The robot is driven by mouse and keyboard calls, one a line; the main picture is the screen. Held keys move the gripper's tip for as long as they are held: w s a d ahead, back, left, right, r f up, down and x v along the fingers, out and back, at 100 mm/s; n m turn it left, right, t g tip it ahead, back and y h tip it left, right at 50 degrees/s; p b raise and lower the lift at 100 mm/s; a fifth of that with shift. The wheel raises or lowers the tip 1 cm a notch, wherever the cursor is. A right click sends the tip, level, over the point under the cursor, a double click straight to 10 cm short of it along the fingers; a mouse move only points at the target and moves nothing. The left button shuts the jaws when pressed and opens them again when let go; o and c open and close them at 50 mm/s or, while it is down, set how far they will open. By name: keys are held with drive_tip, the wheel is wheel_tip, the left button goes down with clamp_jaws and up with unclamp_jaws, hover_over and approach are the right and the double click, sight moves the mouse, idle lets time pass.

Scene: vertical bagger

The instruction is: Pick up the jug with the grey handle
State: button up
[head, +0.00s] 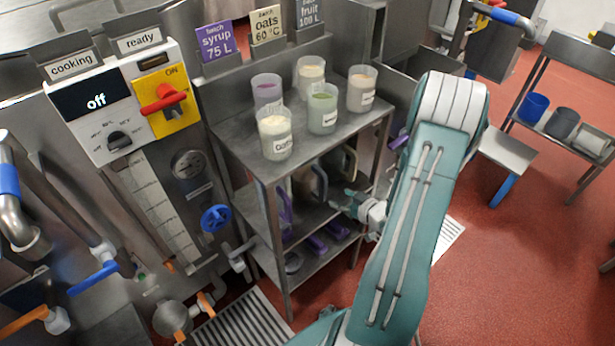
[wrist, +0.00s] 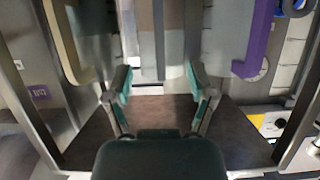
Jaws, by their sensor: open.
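The jug with the grey handle (head: 320,184) stands on the middle shelf of the metal rack, between a purple-handled jug (head: 285,203) and a cream-handled jug (head: 349,163). In the wrist view the grey handle (wrist: 158,35) is upright near the centre, ahead of the fingers and apparently between their lines. The cream handle (wrist: 62,40) is at left and the purple handle (wrist: 256,42) at right. My gripper (head: 350,203) is at the rack's open side; its fingers (wrist: 161,84) are spread and empty. The jug bodies are mostly hidden by the rack top and cropping.
Several labelled cups, one of them a white cup (head: 275,136), stand on the rack top (head: 225,130). Rack posts (head: 282,250) flank the shelf opening. Purple items (head: 317,243) lie on a lower shelf. A control panel (head: 115,105) is at left.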

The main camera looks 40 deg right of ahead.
sight(325, 191)
drive_tip(key=x, duration=0.4)
drive_tip(key=shift+w+a+f, duration=0.1)
drive_tip(key=shift+w+a, duration=0.05)
drive_tip(key=shift+a, duration=0.05)
drive_tip(key=x, duration=0.5)
drive_tip(key=shift+d+f, duration=0.3)
drive_tip(key=shift+f, duration=0.1)
drive_tip(key=shift+r, duration=0.1)
clamp_jaws()
